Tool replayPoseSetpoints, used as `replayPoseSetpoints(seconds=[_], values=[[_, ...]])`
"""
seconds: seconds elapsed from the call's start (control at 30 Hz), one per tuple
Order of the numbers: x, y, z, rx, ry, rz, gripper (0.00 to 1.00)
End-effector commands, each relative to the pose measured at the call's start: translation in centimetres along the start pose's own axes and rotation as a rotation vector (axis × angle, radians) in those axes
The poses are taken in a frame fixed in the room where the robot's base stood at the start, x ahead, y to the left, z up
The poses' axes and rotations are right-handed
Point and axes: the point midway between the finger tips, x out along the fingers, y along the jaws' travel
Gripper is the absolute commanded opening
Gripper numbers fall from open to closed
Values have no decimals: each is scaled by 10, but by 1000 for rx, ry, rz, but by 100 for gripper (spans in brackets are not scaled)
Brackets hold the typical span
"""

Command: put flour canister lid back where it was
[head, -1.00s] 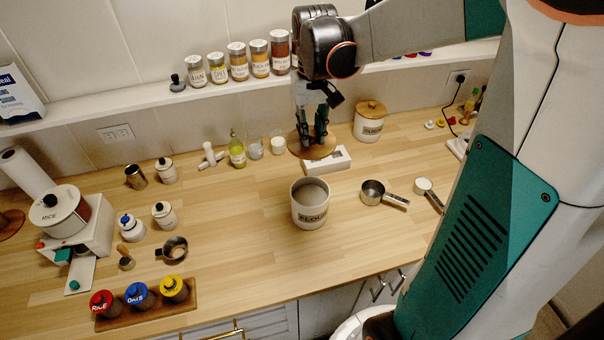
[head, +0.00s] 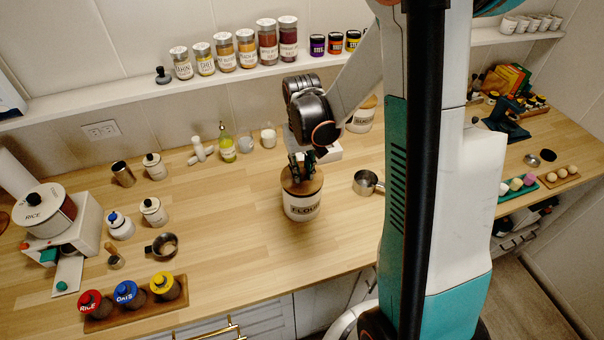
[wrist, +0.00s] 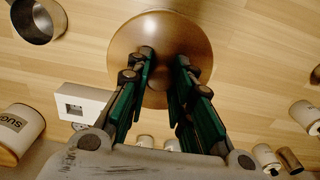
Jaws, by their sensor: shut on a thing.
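The flour canister (head: 301,208) is a white jar marked FLOUR on the wooden counter. Its round wooden lid (head: 291,181) is at the canister's mouth, directly over it; whether it is fully seated I cannot tell. My gripper (head: 300,172) is above the canister, shut on the lid's knob. In the wrist view the lid (wrist: 160,30) fills the upper middle, with my gripper's green fingers (wrist: 163,65) closed around its centre. The knob is mostly hidden between the fingers, and the canister body is hidden under the lid.
A white box (head: 328,152) and the sugar canister (head: 362,118) stand just behind. A metal measuring cup (head: 367,183) is to the right. An oil bottle (head: 226,145) and small cups stand back left.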

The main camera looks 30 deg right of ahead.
Motion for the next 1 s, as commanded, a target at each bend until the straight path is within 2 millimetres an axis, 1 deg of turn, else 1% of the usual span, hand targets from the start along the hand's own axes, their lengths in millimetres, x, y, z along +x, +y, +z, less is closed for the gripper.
replayPoseSetpoints(seconds=[0.03,0.1,0.3,0.33,0.37,0.4,0.43,0.8,0.87,0.97,1.0], values=[[10,0,-1,0,0,0,0],[17,0,0,0,0,0,0],[19,0,0,0,0,0,0],[19,0,0,0,0,0,23],[19,0,0,0,0,0,30],[19,0,0,0,0,0,39],[19,0,0,0,0,0,41],[17,0,0,0,0,0,41],[13,0,0,0,0,0,41],[1,0,0,0,0,0,41],[-6,0,0,0,0,0,41]])
